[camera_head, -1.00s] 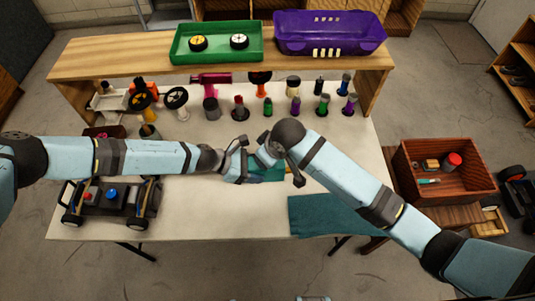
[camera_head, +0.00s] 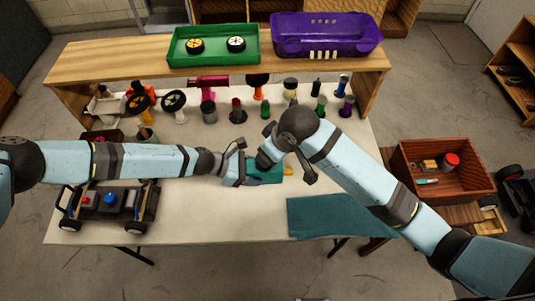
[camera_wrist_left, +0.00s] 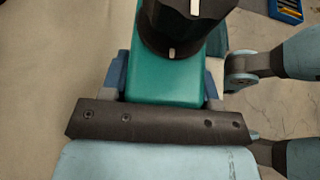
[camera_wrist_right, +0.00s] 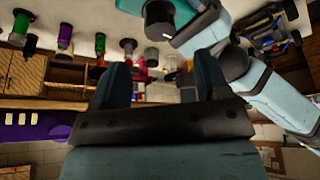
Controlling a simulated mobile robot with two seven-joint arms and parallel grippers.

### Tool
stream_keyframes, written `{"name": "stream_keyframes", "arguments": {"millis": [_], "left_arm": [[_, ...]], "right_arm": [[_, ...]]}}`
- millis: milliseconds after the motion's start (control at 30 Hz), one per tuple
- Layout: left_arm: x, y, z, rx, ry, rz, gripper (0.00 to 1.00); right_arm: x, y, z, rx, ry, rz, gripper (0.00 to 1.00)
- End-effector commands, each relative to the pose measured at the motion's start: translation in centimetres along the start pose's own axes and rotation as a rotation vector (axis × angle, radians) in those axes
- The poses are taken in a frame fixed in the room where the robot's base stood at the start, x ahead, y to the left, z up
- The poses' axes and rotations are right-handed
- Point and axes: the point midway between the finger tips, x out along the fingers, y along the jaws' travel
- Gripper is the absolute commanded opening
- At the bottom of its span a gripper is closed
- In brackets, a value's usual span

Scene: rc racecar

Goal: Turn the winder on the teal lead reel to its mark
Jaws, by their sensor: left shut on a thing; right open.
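The teal lead reel (camera_head: 270,174) is over the middle of the table, partly hidden by my grippers in the head view. My left gripper (camera_head: 246,173) is shut on it, with blue fingers on both sides of the teal body (camera_wrist_left: 165,82) in the left wrist view. The black winder (camera_wrist_left: 180,25) sits on the reel; a white line shows on its top and a short pale mark at its near edge. My right gripper (camera_wrist_right: 163,82) is open and empty, apart from the winder (camera_wrist_right: 158,18).
A teal mat (camera_head: 335,218) lies at the front right, and a toy car chassis (camera_head: 110,205) at the front left. Several knobs and coloured posts stand in rows behind my arms. A shelf with a green tray (camera_head: 215,58) and purple bin (camera_head: 325,45) spans the back.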

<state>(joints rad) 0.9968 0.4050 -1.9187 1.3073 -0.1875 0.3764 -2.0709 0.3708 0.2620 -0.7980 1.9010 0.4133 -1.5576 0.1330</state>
Motion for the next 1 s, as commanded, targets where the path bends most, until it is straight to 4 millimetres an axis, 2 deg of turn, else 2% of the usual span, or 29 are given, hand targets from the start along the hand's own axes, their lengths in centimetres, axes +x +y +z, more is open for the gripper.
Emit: {"name": "stream_keyframes", "arguments": {"millis": [100, 300, 733, 767, 867, 1000], "left_arm": [[0.0, 0.0, 0.0, 0.000, 0.000, 0.000, 0.34], [0.0, 0.0, 0.0, 0.000, 0.000, 0.000, 0.34], [0.0, 0.0, 0.0, 0.000, 0.000, 0.000, 0.34], [0.0, 0.0, 0.0, 0.000, 0.000, 0.000, 0.60], [0.0, 0.0, 0.0, 0.000, 0.000, 0.000, 0.83], [0.0, 0.0, 0.0, 0.000, 0.000, 0.000, 0.85]], "right_arm": [[-2.4, 0.0, -0.1, -0.002, 0.003, 0.000, 0.69], [-4.5, 0.0, 0.0, 0.000, 0.001, 0.000, 0.69], [-4.8, 0.0, 0.0, 0.000, 0.000, 0.000, 0.69], [-4.8, 0.0, 0.0, 0.000, 0.000, 0.000, 0.69], [-4.8, 0.0, 0.0, 0.000, 0.000, 0.000, 0.69], [-4.8, 0.0, 0.0, 0.000, 0.000, 0.000, 0.69]]}}
